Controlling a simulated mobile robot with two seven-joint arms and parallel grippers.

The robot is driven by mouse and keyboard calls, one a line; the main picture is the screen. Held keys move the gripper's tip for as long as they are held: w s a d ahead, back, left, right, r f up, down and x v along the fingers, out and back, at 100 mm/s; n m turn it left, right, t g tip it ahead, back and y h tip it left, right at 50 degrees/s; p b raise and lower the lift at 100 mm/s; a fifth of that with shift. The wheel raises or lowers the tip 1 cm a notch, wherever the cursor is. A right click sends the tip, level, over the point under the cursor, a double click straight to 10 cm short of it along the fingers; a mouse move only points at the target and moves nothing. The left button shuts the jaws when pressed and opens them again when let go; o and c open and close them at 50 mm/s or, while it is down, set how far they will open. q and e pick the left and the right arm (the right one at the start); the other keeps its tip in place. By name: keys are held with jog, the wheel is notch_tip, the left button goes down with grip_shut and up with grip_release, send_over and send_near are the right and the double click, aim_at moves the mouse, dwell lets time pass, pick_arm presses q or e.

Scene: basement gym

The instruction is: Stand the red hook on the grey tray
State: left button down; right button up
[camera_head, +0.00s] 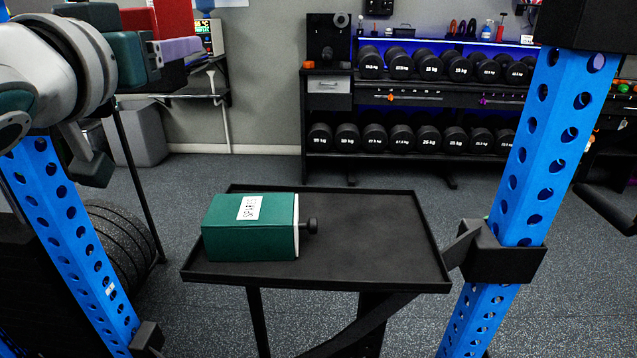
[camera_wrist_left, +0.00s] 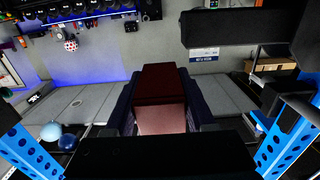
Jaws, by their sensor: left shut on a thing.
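My left gripper (camera_head: 176,36) is at the upper left of the head view, shut on the red hook (camera_head: 173,17). The left wrist view shows the hook (camera_wrist_left: 164,82) as a dark red block between the two dark fingers, with a paler pinkish near face. Its full shape is hidden. The tray (camera_head: 390,235) looks dark grey to black, with a raised rim, in the middle of the head view. The gripper and hook appear above and left of the tray, apart from it. My right gripper is not in view.
The tray's right half is bare. Blue perforated uprights (camera_head: 70,235) (camera_head: 535,150) stand on both sides. A dumbbell rack (camera_head: 420,95) is behind.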

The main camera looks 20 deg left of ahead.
pick_arm(q)
jog(key=shift+w+d+f+b, duration=0.1)
jog(key=shift+w+f+b, duration=0.1)
jog(key=shift+f, duration=0.25)
jog(key=shift+w+d+f+b, duration=0.1)
jog(key=shift+w+f+b, duration=0.1)
jog(key=shift+f, duration=0.25)
jog(key=b, duration=0.6)
send_over(203, 221)
notch_tip(203, 221, down, 14)
jog(key=shift+r, duration=0.1)
jog(key=shift+f+b, duration=1.3)
jog(key=shift+f, duration=0.85)
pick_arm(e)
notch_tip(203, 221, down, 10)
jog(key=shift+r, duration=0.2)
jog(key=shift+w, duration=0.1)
pick_arm(q)
jog(key=shift+f+b, duration=0.35)
jog(key=shift+b, duration=0.05)
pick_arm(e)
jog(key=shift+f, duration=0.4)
pick_arm(q)
jog(key=shift+f+b, duration=0.3)
jog(key=shift+b, duration=0.05)
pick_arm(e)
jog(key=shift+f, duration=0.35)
pick_arm(q)
jog(key=shift+c, duration=1.2)
grip_release()
